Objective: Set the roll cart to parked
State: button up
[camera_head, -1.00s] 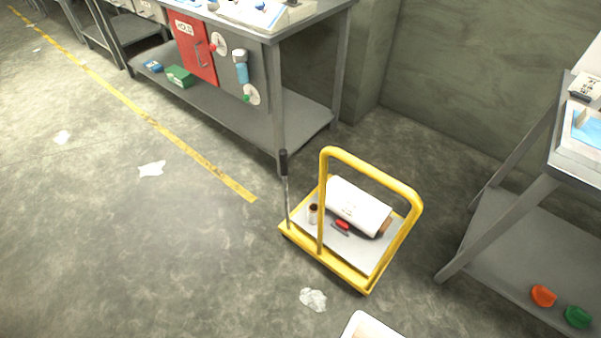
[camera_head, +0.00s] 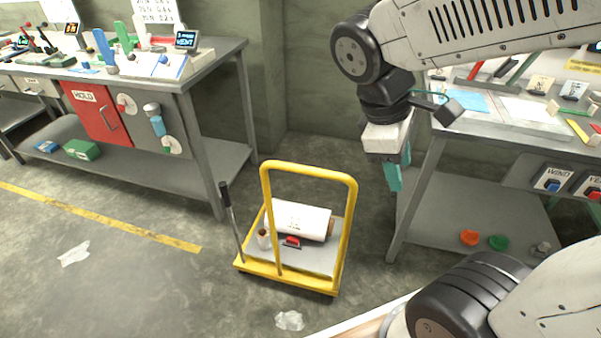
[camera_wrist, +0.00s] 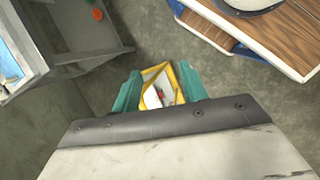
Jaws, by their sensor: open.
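The roll cart (camera_head: 288,269) is a low yellow frame with a grey deck and a tall yellow push handle, standing on the floor in the middle of the head view. A dark-gripped lever (camera_head: 229,208) stands up at its left side, leaning a little left. A white roll (camera_head: 300,219), a small red item (camera_head: 292,242) and a small cup (camera_head: 263,238) are on the deck. My gripper (camera_head: 394,178), with teal fingers, is open, pointing down, above and right of the cart. In the wrist view the cart (camera_wrist: 161,86) shows between the open fingers (camera_wrist: 158,88), some distance below.
A workbench (camera_head: 215,72) with a red HOLD door (camera_head: 97,112) stands at the left. Another bench (camera_head: 418,205) stands close to my gripper at the right. A yellow floor line (camera_head: 120,220) runs left of the cart. Floor left of the cart is mostly clear.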

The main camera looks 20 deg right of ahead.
jog(key=w+f+n+h, duration=0.45)
jog(key=w+n, duration=0.25)
jog(key=n, duration=0.3)
jog(key=n+t+h, duration=0.5)
jog(key=n+t, duration=0.5)
jog(key=n, duration=1.5)
send_near(304, 173)
jog(key=r+x, duration=0.1)
jog(key=x, duration=0.8)
jog(key=f+x, duration=0.1)
jog(key=x, duration=0.1)
jog(key=shift+d, duration=0.1)
grip_shut()
